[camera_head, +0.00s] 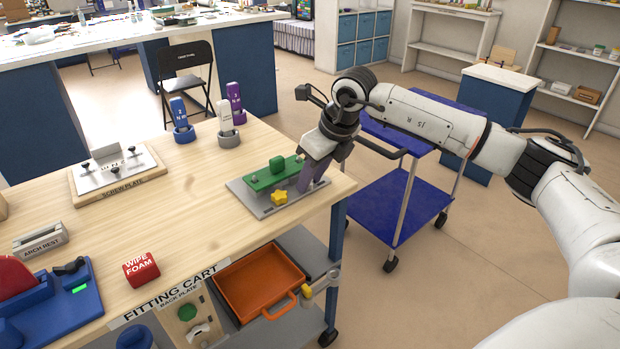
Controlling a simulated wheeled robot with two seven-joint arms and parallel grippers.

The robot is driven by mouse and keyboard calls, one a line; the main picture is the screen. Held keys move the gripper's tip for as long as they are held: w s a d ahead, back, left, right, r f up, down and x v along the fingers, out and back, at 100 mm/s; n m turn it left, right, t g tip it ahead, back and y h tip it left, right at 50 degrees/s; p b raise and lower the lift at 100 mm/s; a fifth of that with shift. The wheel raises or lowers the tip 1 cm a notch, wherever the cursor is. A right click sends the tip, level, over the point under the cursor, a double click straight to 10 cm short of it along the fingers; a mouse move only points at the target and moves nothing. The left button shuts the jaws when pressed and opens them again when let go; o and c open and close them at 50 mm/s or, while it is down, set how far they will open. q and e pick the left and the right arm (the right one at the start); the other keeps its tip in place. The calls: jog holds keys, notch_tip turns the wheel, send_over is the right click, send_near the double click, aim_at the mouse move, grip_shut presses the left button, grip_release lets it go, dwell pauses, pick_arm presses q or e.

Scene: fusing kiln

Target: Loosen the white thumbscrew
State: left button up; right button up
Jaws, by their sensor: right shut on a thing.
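My right gripper (313,182) points down at the right end of a green clamp bar (273,173) on a grey plate (265,210) at the table's right corner. It is shut, and its fingers hide what is between them. A yellow star knob (279,197) sits at the front of the bar, just left of the fingers. A small grey screw head (253,182) shows near the bar's left end. I cannot make out a white thumbscrew on this fixture; the gripper may cover it. My left gripper is not in view.
Blue (181,120), white (225,118) and purple (234,102) drivers stand behind the fixture. A screw plate (117,171) lies to the left. A red foam block (141,268) is near the front edge. An orange tray (258,284) sits below; a blue trolley (405,205) stands right.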

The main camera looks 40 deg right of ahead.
jog(key=n, duration=0.1)
jog(key=n+y, duration=0.1)
jog(key=n, duration=0.1)
jog(key=n+p, duration=0.1)
jog(key=shift+w+d+r+n+g+y, duration=0.1)
jog(key=shift+w+d+n+g+y, duration=0.05)
jog(key=shift+d+n+g+y, duration=0.2)
jog(key=shift+n, duration=0.65)
jog(key=shift+w+d+n+g+y+p, duration=0.15)
jog(key=shift+n+g+y+p, duration=0.25)
jog(key=shift+n, duration=0.8)
jog(key=shift+g, duration=0.25)
jog(key=o, duration=1)
jog(key=shift+o, duration=0.3)
jog(key=shift+r, duration=0.1)
